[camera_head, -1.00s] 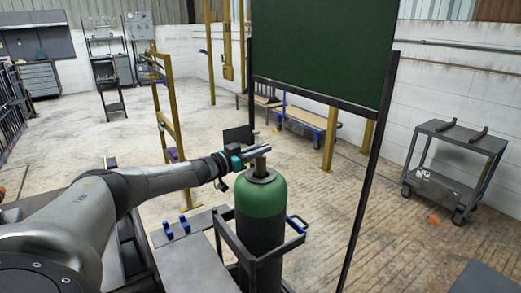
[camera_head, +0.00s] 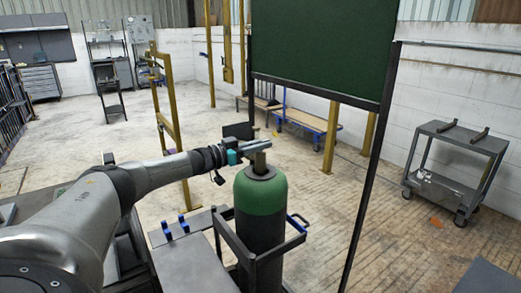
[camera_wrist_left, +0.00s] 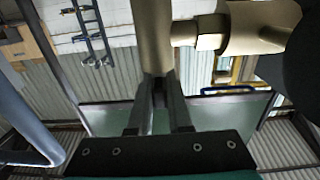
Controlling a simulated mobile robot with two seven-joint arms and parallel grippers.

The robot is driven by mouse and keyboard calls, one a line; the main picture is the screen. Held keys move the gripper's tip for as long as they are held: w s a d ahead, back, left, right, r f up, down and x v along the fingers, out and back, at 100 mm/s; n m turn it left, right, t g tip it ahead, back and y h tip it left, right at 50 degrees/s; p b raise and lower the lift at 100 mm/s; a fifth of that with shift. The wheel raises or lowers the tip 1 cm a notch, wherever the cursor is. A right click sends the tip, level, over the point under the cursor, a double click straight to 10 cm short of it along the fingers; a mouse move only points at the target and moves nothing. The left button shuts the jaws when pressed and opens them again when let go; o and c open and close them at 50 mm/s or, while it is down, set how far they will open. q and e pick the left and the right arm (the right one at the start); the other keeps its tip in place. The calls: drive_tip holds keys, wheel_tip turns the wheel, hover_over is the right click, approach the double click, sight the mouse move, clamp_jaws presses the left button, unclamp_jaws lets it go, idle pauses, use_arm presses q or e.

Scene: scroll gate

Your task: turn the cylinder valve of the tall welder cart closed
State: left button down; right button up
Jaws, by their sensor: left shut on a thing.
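The gas cylinder (camera_head: 262,200) has a green shoulder and a dark body and stands upright in the welder cart (camera_head: 232,238). Its brass-coloured valve (camera_head: 260,166) sits on top, partly hidden by my left gripper (camera_head: 258,146). In the left wrist view, the fingers of my left gripper (camera_wrist_left: 159,95) are shut on a tan metal part of the valve (camera_wrist_left: 152,40). The wider valve body (camera_wrist_left: 250,28) shows at the upper right there. My right gripper is not in view.
A dark green screen (camera_head: 322,50) on a black frame stands just behind and right of the cylinder. A grey trolley (camera_head: 460,145) stands at the right. A yellow post frame (camera_head: 165,110) stands behind my left arm. Open floor lies between them.

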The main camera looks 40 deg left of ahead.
use_arm(q)
drive_tip(key=shift+r, duration=0.1)
drive_tip(key=c, duration=0.8)
unclamp_jaws()
drive_tip(key=shift+c, duration=0.2)
drive_tip(key=p+v, duration=0.1)
drive_tip(key=v, duration=0.6)
drive_tip(key=shift+s, duration=0.25)
drive_tip(key=shift+a, duration=0.1)
